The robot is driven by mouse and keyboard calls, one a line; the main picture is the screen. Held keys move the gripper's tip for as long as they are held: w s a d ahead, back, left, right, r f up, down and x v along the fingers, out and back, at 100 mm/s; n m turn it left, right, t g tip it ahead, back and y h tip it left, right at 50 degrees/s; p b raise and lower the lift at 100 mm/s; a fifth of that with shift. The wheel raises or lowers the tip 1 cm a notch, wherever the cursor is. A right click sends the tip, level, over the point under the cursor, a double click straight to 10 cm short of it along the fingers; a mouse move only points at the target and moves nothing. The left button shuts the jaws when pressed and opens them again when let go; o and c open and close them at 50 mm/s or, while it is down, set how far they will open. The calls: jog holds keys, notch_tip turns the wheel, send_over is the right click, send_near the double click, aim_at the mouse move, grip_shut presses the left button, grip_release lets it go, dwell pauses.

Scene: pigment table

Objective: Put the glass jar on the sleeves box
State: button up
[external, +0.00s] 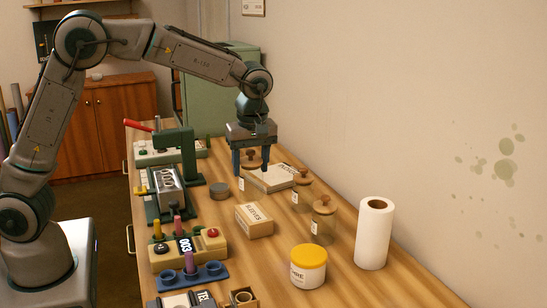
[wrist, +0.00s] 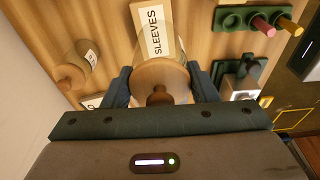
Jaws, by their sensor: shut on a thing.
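A glass jar with a wooden knobbed lid (external: 250,157) is between the fingers of my gripper (external: 252,166). In the wrist view my gripper (wrist: 158,82) is shut on this jar (wrist: 161,76), lid towards the camera. I cannot tell whether its base touches the table. The sleeves box (external: 254,221), a small tan carton with a pale labelled top, lies on the table nearer the external camera than my gripper. In the wrist view the box (wrist: 152,28) is partly hidden behind the jar. Its visible top is bare.
A flat labelled box (external: 273,179) lies right beside my gripper. Two similar lidded jars (external: 302,192) (external: 322,226) stand to the right. A yellow-lidded tub (external: 309,267) and paper roll (external: 374,234) stand nearer the camera.

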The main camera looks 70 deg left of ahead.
aim_at(252, 180)
jog(key=shift+w+a+f, duration=0.35)
jog(key=shift+a+f, duration=0.1)
jog(key=shift+a, duration=0.2)
jog(key=shift+f+p, duration=0.4)
jog(key=shift+f, duration=1.6)
jog(key=shift+f, duration=0.15)
jog(key=o, duration=1.4)
